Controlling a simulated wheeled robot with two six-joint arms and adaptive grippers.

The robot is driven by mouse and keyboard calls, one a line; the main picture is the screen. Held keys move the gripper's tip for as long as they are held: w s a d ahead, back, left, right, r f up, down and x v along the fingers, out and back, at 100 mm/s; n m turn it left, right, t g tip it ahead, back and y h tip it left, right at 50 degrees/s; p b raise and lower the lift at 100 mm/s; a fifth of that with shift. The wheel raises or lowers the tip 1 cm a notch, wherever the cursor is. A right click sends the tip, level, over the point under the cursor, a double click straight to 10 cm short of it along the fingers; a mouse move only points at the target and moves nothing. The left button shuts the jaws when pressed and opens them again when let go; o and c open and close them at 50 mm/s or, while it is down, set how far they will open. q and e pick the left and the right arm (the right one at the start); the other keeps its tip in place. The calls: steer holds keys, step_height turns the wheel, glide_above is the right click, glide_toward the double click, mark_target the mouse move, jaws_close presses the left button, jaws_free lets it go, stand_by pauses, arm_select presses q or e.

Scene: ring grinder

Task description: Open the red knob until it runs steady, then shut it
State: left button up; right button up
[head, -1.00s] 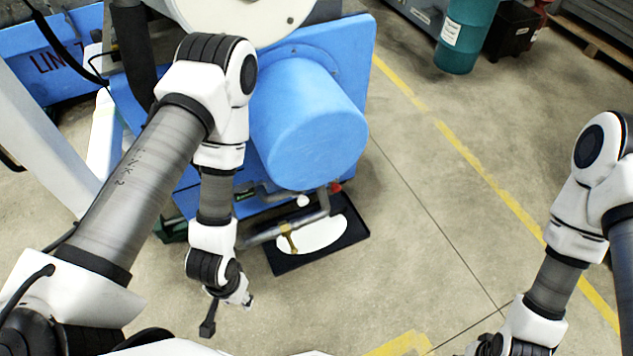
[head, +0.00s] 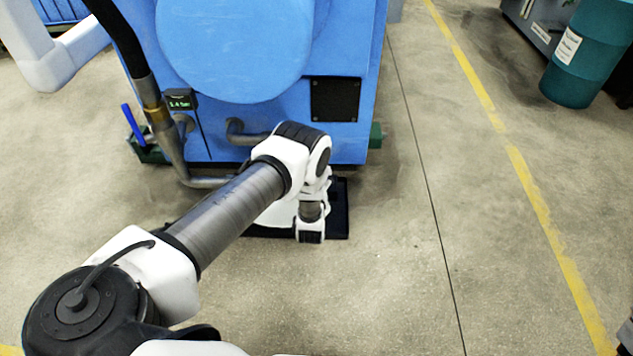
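The red knob is not visible; my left arm covers part of the pipework at the front of the blue grinder (head: 350,35). A grey pipe (head: 170,150) comes down the machine's front and bends right, passing behind my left arm. A small display (head: 181,100) with green digits sits beside it; the figure is too small to read surely. My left arm reaches forward to the low front of the machine, its wrist bent down over the black tray (head: 340,222). My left gripper is hidden, and my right gripper is out of the picture.
A white patch (head: 277,214) shows in the tray, partly covered by my arm. A blue handle (head: 132,122) stands at the machine's lower left. A teal drum (head: 590,55) is at upper right. Floor right of the machine is clear, with a yellow line (head: 540,200).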

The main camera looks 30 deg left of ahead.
arm_select(q)
steer(key=shift+n+t+y, duration=0.4)
steer(key=b+x, duration=0.1)
steer(key=x, duration=0.2)
steer(key=b+x, duration=0.2)
steer(key=f+b+x, duration=0.1)
steer(key=x, duration=0.2)
steer(key=shift+w+a, duration=0.1)
steer(key=shift+a, duration=0.3)
steer(key=shift+w+a+r+b, duration=0.15)
steer(key=shift+w+b, duration=0.15)
steer(key=c, duration=1.2)
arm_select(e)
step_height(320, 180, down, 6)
